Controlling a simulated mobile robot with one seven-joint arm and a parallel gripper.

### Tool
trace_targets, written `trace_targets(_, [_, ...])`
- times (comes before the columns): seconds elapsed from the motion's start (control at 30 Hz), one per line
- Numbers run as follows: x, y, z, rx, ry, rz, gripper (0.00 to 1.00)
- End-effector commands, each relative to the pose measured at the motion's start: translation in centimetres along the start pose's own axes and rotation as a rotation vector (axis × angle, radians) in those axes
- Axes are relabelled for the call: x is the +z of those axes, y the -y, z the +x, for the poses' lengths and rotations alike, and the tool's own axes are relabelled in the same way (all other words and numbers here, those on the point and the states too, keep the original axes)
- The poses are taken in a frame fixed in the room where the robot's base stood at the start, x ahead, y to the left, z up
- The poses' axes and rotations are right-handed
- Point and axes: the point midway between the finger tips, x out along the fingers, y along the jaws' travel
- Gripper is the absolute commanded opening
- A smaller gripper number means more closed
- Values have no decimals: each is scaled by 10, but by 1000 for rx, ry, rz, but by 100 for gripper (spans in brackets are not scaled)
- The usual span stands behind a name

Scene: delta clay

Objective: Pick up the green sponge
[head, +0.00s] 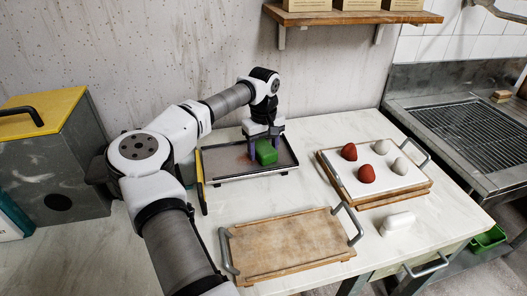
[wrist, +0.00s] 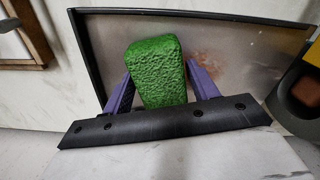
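The green sponge (head: 266,152) is a rough, bright green block over the dark metal tray (head: 229,175) at the back of the counter. My gripper (head: 264,146) points down at it, one purple finger on each side. In the wrist view, the sponge (wrist: 158,70) fills the space between the fingertips (wrist: 160,68), which appear to touch its two sides. My gripper looks shut on it. The tray floor (wrist: 222,50) shows behind it. I cannot tell whether the sponge touches the tray floor.
A wooden tray with handles (head: 290,243) lies in front. At right, a white board (head: 345,180) bears red and pale egg-shaped things, near a white cylinder (head: 398,222). A yellow-topped grey box (head: 50,165) stands left. A shelf (head: 350,17) hangs above.

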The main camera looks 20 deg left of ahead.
Motion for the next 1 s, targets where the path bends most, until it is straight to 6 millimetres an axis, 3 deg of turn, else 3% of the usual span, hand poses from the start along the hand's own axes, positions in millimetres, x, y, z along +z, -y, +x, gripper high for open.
trace_targets(0.03, [0,0,0,0,0,0,52])
trace_targets(0.27, [0,0,0,0,0,0,24])
trace_targets(0.67, [-1,0,-12,1,-1,-1,24])
trace_targets(0.87, [-1,0,-49,1,-4,-2,24])
trace_targets(1.0, [0,-1,-90,3,-4,-1,24])
